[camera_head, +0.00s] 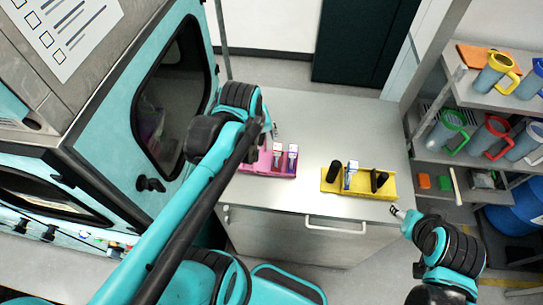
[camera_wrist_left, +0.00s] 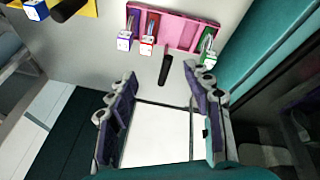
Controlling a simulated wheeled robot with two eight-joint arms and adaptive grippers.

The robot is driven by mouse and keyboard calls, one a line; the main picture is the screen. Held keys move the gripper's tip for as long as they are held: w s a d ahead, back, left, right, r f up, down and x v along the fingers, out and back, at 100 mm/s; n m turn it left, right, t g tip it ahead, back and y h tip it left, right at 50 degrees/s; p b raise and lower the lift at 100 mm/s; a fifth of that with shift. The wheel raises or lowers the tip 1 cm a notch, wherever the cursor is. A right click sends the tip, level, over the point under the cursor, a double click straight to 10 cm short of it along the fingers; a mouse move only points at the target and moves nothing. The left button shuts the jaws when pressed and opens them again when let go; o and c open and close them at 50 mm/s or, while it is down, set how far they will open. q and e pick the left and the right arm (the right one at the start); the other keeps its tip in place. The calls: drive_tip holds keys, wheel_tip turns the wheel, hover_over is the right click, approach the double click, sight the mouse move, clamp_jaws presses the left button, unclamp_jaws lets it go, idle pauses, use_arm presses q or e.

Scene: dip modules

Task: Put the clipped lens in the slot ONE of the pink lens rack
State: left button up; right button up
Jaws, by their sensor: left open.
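The pink lens rack (camera_head: 262,170) stands on the grey table, partly hidden by my left arm. In the head view it holds two upright lens modules, one (camera_head: 277,156) with a red base and one (camera_head: 292,159) with blue-white markings. The wrist view shows the pink rack (camera_wrist_left: 182,30) with blue, red and green-marked modules. My left gripper (camera_head: 273,131) is behind the rack, mostly hidden by its arm. In the wrist view its fingers (camera_wrist_left: 160,76) are spread, with a slim black piece (camera_wrist_left: 164,69) near the tips. I cannot tell which module is the clipped lens.
A yellow rack (camera_head: 348,187) with black cylinders and a module stands right of the pink one. My right gripper (camera_head: 398,211) is near the table's front right corner. A teal cabinet (camera_head: 130,110) borders the left; shelves with mugs (camera_head: 495,72) stand right.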

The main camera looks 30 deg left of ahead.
use_arm(q)
drive_tip(key=s+d+m+t, duration=0.2)
drive_tip(key=s+d+m, duration=0.2)
drive_tip(key=d+m, duration=0.2)
drive_tip(key=shift+s+f+m+t+h, duration=0.2)
drive_tip(key=shift+f+m+t+h, duration=0.25)
drive_tip(key=shift+m, duration=0.75)
drive_tip(key=shift+f, duration=0.1)
